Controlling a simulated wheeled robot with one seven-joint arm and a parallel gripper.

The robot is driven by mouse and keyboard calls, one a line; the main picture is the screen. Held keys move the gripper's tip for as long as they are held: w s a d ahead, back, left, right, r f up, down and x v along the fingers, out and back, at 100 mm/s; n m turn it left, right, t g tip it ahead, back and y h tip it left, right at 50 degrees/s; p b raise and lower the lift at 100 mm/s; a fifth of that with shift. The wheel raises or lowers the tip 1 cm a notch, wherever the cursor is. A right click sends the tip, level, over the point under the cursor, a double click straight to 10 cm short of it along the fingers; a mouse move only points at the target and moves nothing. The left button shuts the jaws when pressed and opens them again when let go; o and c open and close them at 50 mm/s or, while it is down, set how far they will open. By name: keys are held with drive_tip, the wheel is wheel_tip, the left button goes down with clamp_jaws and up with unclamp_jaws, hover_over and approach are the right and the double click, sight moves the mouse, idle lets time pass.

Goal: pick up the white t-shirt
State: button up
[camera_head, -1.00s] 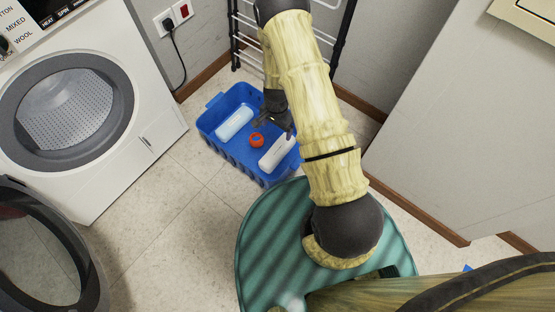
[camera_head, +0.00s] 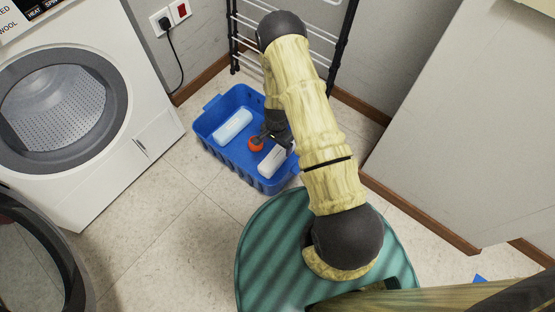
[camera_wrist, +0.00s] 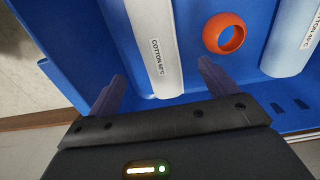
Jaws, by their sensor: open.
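A white rolled cloth (camera_head: 271,162), which looks like the white t-shirt, lies in the right part of the blue crate (camera_head: 222,155). In the wrist view the white roll (camera_wrist: 147,40) carries a label reading "COTTON" and a temperature. My gripper (camera_head: 276,138) is over the crate by the far end of the white roll and hides part of it. In the wrist view my gripper (camera_wrist: 161,78) is open, its two fingers apart, with the near end of the white roll between them in the picture. I cannot tell the height gap.
An orange ring (camera_head: 256,144) and a light blue roll (camera_head: 233,125) also lie in the crate. A washing machine (camera_head: 70,120) stands left, a black drying rack (camera_head: 339,45) behind, and a pale panel (camera_head: 450,130) right. Floor left of the crate is clear.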

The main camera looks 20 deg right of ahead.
sight(278, 154)
wheel_tip(278, 154, down, 5)
drive_tip(key=shift+r+b, duration=0.15)
drive_tip(key=shift+b, duration=0.9)
wheel_tip(278, 154, down, 5)
drive_tip(key=b, duration=0.4)
drive_tip(key=shift+d+b, duration=0.15)
drive_tip(key=shift+b, duration=0.15)
drive_tip(key=c, duration=1.2)
drive_tip(key=shift+o, duration=0.2)
wheel_tip(278, 154, up, 10)
drive_tip(key=p, duration=0.6)
